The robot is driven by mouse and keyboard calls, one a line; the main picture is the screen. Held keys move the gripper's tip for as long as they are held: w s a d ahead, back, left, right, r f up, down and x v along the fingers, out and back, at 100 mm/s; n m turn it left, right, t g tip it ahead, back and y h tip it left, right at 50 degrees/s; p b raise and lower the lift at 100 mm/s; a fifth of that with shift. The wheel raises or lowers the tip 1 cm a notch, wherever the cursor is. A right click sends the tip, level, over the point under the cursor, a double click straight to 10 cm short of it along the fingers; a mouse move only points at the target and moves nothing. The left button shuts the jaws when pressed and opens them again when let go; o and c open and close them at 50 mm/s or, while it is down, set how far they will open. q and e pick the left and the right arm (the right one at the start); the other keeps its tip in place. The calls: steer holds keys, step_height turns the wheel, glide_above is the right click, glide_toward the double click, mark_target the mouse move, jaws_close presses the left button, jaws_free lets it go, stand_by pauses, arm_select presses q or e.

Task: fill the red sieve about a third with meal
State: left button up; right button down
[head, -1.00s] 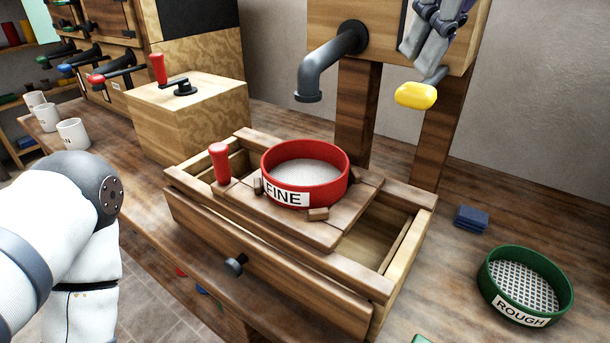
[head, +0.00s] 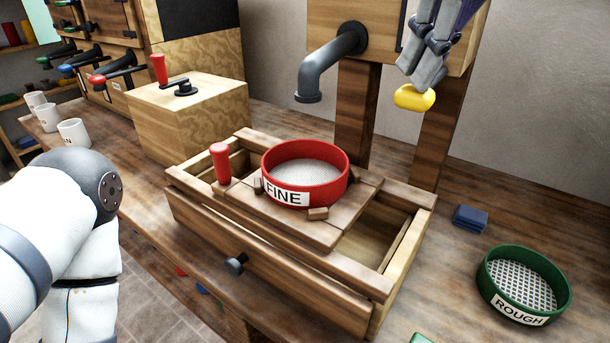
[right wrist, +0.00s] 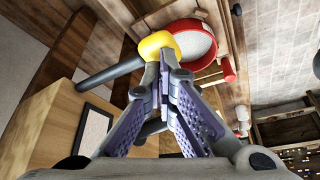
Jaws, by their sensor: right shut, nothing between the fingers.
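The red sieve (head: 335,185), labelled FINE, sits on a wooden slat across the open wooden box (head: 190,190). Its pale mesh floor shows and I see no heap of meal in it. The dark spout (head: 309,92) opens above and behind it, with nothing coming out. A yellow knob (head: 414,98) on a dark lever hangs right of the spout. My right gripper (head: 425,78) is shut and empty, its tips right at the knob. In the right wrist view the tips (right wrist: 165,62) overlap the knob (right wrist: 158,45); contact is unclear. My left gripper is out of view.
The green sieve (head: 523,252), labelled ROUGH, and a folded blue cloth (head: 470,218) lie right of the box. A red handle (head: 221,164) stands left of the red sieve. A wooden crank box (head: 190,118) and white mugs (head: 74,134) stand at left.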

mark_target(416, 103)
steer(key=shift+f, duration=2.4)
stand_by(1.4)
step_height(416, 103, up, 9)
steer(key=shift+r, duration=0.1)
